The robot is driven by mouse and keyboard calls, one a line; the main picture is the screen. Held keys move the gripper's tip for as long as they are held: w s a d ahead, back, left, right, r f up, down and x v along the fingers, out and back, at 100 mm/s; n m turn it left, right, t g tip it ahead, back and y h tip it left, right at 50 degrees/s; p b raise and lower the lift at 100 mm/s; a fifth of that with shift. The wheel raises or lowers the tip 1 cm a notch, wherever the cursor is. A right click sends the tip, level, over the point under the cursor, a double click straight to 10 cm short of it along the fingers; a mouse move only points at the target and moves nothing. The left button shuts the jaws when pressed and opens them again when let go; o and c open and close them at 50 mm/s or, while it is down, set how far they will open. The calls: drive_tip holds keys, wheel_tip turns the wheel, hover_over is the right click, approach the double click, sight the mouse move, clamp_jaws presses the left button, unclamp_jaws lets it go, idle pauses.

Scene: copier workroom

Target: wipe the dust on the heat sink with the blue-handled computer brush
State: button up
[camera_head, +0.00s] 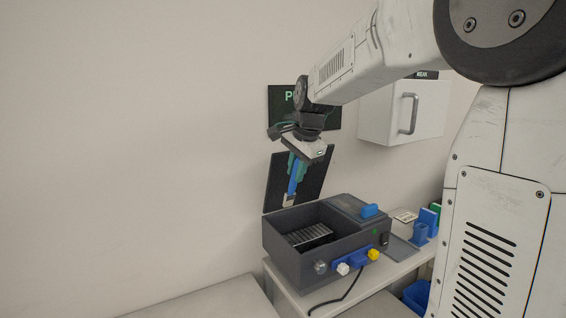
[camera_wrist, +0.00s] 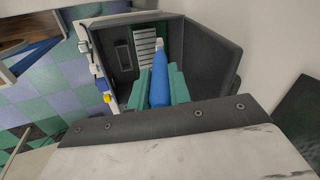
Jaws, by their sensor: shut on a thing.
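My gripper (camera_head: 297,166) is shut on the blue handle of the computer brush (camera_head: 292,187) and holds it bristles down above the open grey machine. In the wrist view the green fingers of my gripper (camera_wrist: 160,88) clamp the blue brush (camera_wrist: 160,80) from both sides. The pale brush tip points toward the heat sink. The heat sink (camera_head: 310,235) is a set of grey fins inside the machine, also seen in the wrist view (camera_wrist: 146,48). The brush appears to be above the fins; contact cannot be told. Dust cannot be made out.
The dark machine (camera_head: 290,264) stands on a white table with its lid (camera_head: 316,183) raised at the back. Blue, white and yellow parts sit on its front. Blue holders (camera_head: 420,232) stand to the right. A white cabinet (camera_head: 386,112) hangs behind my arm.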

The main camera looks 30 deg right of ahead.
sight(295, 186)
drive_tip(key=shift+w, duration=0.2)
drive_tip(key=shift+f, duration=2.4)
